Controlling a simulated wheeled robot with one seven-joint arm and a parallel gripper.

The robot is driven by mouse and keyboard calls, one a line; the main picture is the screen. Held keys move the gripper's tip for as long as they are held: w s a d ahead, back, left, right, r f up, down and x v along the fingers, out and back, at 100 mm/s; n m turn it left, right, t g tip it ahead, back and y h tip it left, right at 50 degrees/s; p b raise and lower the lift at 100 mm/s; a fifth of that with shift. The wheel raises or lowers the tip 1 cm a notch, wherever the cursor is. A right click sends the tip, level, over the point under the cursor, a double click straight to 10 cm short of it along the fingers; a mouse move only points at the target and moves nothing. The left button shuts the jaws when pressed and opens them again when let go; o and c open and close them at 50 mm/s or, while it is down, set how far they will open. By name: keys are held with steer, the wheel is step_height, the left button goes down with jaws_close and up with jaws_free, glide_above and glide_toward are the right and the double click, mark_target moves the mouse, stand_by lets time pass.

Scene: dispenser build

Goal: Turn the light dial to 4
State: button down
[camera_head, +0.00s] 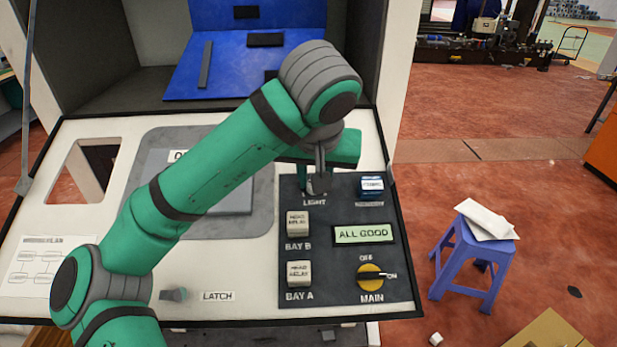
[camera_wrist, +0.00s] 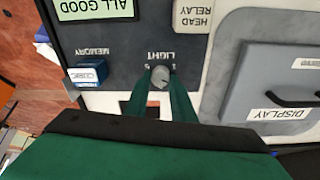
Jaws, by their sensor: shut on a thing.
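The light dial (camera_wrist: 159,78) is a small grey knob on the dark control panel (camera_head: 345,235), by the word LIGHT. In the wrist view my gripper (camera_wrist: 160,74) comes down over it, with one green finger on each side, shut on the knob. In the head view my gripper (camera_head: 316,186) is at the top left of the dark panel, just above the LIGHT label (camera_head: 314,203), and mostly covers the dial. Marks beside the dial are too small and too covered to read, so its setting cannot be told.
The blue MEMORY block (camera_head: 371,187) is right of the dial. Below are the ALL GOOD display (camera_head: 363,234), the BAY B relay (camera_head: 298,223), the BAY A relay (camera_head: 299,273) and the yellow MAIN knob (camera_head: 370,277). A grey DISPLAY cover (camera_wrist: 275,80) lies beside the panel.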

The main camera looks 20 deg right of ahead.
steer(key=m, duration=0.6)
steer(key=shift+a+f+m+g, duration=0.1)
steer(key=shift+a+m+g, duration=0.05)
steer(key=shift+m+g, duration=0.2)
steer(key=m, duration=0.6)
steer(key=shift+w+a+g+h, duration=0.1)
steer(key=shift+g+h, duration=0.15)
steer(key=shift+h, duration=0.05)
steer(key=c, duration=2.5)
jaws_free()
steer(key=m, duration=0.6)
steer(key=shift+w+r+m+g, duration=0.1)
steer(key=shift+r+m+g, duration=0.1)
steer(key=shift+m+g, duration=0.2)
steer(key=shift+c, duration=0.2)
steer(key=m, duration=0.3)
steer(key=shift+d+m, duration=0.2)
steer(key=shift+m, duration=0.15)
steer(key=shift+d+m, duration=0.1)
steer(key=shift+m, duration=0.8)
steer(key=shift+g, duration=0.3)
steer(key=o, duration=1)
steer(key=shift+s+d, duration=0.1)
steer(key=shift+s, duration=0.1)
steer(key=shift+w, duration=0.15)
